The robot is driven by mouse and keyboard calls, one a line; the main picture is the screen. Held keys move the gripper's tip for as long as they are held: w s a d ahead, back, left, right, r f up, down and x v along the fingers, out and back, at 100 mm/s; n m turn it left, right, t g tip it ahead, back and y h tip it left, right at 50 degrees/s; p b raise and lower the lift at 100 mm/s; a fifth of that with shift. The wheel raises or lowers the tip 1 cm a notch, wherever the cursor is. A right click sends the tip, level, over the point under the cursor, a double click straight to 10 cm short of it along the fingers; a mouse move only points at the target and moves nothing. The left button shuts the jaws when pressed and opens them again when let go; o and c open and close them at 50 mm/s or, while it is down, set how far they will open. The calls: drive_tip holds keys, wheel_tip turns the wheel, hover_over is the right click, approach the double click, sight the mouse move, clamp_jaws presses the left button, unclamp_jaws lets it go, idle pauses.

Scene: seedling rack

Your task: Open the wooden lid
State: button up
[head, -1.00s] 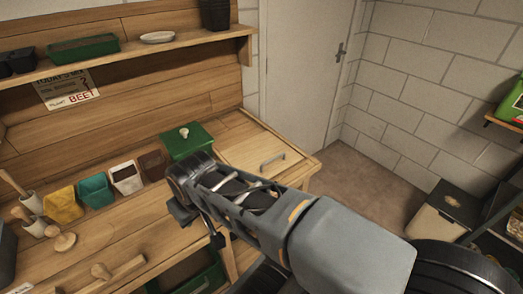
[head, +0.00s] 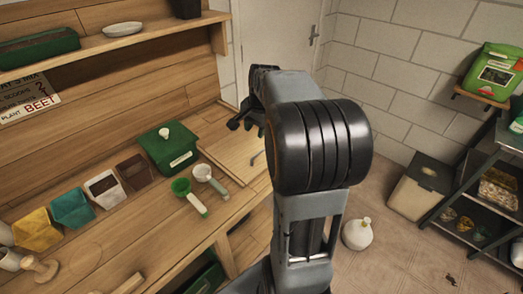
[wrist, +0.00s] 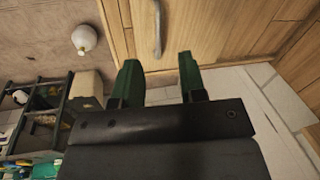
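The wooden lid (head: 222,150) lies flat, seemingly shut, in the right end of the workbench top. Its metal handle (head: 256,158) is partly hidden beside my arm in the head view. In the wrist view the lid (wrist: 205,25) fills the upper right, with the curved handle (wrist: 158,28) near the top centre. My gripper (wrist: 160,78) has two green fingertips spread apart with nothing between them. The handle is beyond the fingertips, roughly in line with the gap, and apart from them. In the head view my gripper (head: 242,118) is above the lid, partly hidden by my arm.
A green box (head: 168,152) with a white knob stands left of the lid. A green scoop (head: 188,195) and a white scoop (head: 210,180) lie in front. A white jug (head: 357,233) is on the floor; a shelf rack (head: 490,190) stands at the right.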

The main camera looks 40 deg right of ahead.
sight(260, 152)
drive_tip(key=w+d+f, duration=0.1)
drive_tip(key=f, duration=0.4)
drive_tip(key=w+d+f+m, duration=0.1)
drive_tip(key=d+f, duration=0.1)
drive_tip(key=f, duration=0.2)
drive_tip(key=w+d+f+m, duration=0.1)
drive_tip(key=f, duration=0.4)
drive_tip(key=shift+w+d+f, duration=0.15)
drive_tip(key=shift+w+f, duration=0.2)
clamp_jaws()
